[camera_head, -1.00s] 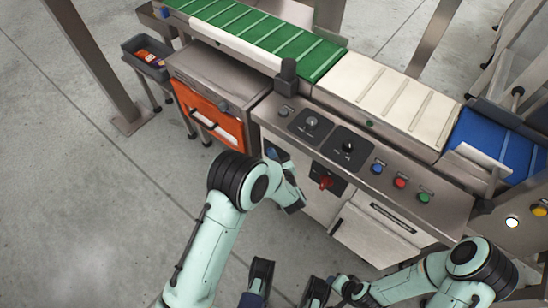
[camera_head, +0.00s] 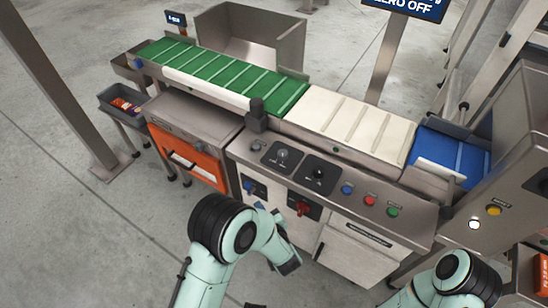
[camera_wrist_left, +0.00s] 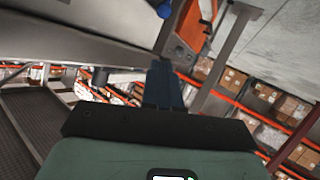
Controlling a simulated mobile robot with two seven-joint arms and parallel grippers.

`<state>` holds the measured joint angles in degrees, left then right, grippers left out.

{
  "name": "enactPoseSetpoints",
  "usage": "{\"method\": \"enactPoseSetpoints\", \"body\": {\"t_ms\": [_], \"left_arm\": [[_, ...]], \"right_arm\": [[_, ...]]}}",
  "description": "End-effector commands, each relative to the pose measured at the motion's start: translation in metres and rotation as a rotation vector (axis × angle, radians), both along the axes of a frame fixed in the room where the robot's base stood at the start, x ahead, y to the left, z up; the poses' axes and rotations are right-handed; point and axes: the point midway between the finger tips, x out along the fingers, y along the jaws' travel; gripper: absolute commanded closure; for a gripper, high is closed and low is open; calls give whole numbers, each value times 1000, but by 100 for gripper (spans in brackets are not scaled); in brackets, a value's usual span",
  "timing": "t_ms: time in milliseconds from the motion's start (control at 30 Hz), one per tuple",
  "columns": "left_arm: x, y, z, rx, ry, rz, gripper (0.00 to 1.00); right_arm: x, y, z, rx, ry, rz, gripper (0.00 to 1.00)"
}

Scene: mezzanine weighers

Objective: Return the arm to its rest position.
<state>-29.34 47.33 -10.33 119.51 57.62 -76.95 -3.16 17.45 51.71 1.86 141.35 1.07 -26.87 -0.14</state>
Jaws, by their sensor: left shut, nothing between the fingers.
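My left arm (camera_head: 220,226) comes in from the bottom left and bends at a black-ringed joint, in front of the machine's lower front. Its hand end points down to the right, and my left gripper is mostly hidden there in the head view. In the left wrist view my left gripper (camera_wrist_left: 163,84) shows its dark blue fingers together, with nothing between them. My right arm (camera_head: 448,282) shows at the bottom right. Its gripper is cut off by the bottom edge, so its jaws cannot be judged.
The weigher's control panel (camera_head: 335,185) lies just beyond my left arm. An orange-fronted cabinet (camera_head: 188,160) and a dark bin (camera_head: 126,104) stand left of it. Green (camera_head: 222,78), white (camera_head: 350,122) and blue (camera_head: 450,152) belts run behind.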

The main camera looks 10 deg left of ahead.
Motion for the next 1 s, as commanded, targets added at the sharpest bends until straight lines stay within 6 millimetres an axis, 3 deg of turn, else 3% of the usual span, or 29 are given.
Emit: {"method": "enactPoseSetpoints", "body": {"t_ms": [200,367,467,533,600,700,833,1000], "left_arm": [[-2,2,-2,-4,16,-7,100],[-24,19,-32,-68,205,-105,100],[-68,29,-65,-179,439,-217,100],[-114,29,-83,-285,620,-300,100],[-162,24,-89,-396,782,-376,100],[-221,12,-84,-538,961,-469,100],[-271,-1,-67,-666,1103,-556,100],[-295,-8,-58,-729,1168,-606,100]], "right_arm": [[0,0,3,0,1,0,57],[-6,2,34,7,17,7,57],[-11,3,65,14,38,15,57],[-15,5,86,20,58,21,57],[-16,6,104,25,74,27,57],[-16,8,124,31,91,34,57],[-15,9,141,37,104,40,57],[-15,9,146,38,111,42,57]]}}
